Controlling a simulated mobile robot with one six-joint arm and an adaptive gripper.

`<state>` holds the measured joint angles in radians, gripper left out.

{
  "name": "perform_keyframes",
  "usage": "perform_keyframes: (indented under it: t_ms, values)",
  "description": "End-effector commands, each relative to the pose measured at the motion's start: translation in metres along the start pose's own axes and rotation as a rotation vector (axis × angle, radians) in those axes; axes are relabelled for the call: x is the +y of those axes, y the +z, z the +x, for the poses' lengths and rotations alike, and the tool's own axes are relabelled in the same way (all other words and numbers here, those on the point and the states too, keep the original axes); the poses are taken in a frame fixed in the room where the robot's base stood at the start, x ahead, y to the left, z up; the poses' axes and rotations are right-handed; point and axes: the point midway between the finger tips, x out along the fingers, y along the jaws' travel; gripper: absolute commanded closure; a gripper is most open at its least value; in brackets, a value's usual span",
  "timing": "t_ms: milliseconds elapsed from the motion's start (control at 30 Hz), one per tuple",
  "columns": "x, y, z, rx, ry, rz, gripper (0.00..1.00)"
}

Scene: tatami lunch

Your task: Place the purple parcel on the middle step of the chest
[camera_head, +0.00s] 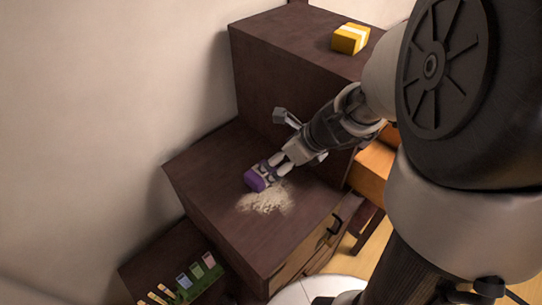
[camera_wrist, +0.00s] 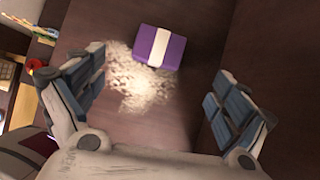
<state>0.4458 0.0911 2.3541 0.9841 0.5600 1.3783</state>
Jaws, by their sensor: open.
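The purple parcel (camera_head: 257,177) with a white band lies on the middle step (camera_head: 207,164) of the dark brown stepped chest. It also shows in the wrist view (camera_wrist: 159,48), flat on the brown surface and ahead of my fingertips. My gripper (camera_head: 275,166) is low over the step, close by the parcel. In the wrist view my gripper (camera_wrist: 152,88) has its fingers wide apart with nothing between them, and the parcel is apart from both fingers. Part of the parcel is hidden by my gripper in the head view.
A pale powdery patch (camera_head: 266,199) lies on the step beside the parcel. A yellow parcel (camera_head: 350,39) sits on the top step (camera_head: 297,30). The lowest step holds a green tray (camera_head: 203,284) with small items. A wall stands at the left, and the higher step's side rises behind my gripper.

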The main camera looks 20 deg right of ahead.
Motion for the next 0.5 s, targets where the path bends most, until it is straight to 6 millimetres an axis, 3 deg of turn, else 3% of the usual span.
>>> perform_keyframes:
  t_ms: [133,233,367,500]
  values:
    - [0.005,0.002,-0.013,0.000,0.004,-0.046,0.07]
    - [0.027,0.010,-0.027,0.005,0.022,-0.268,0.07]
    - [0.078,0.017,-0.060,0.029,0.062,-0.852,0.07]
    - [0.126,0.000,-0.102,0.093,0.110,-1.591,0.07]
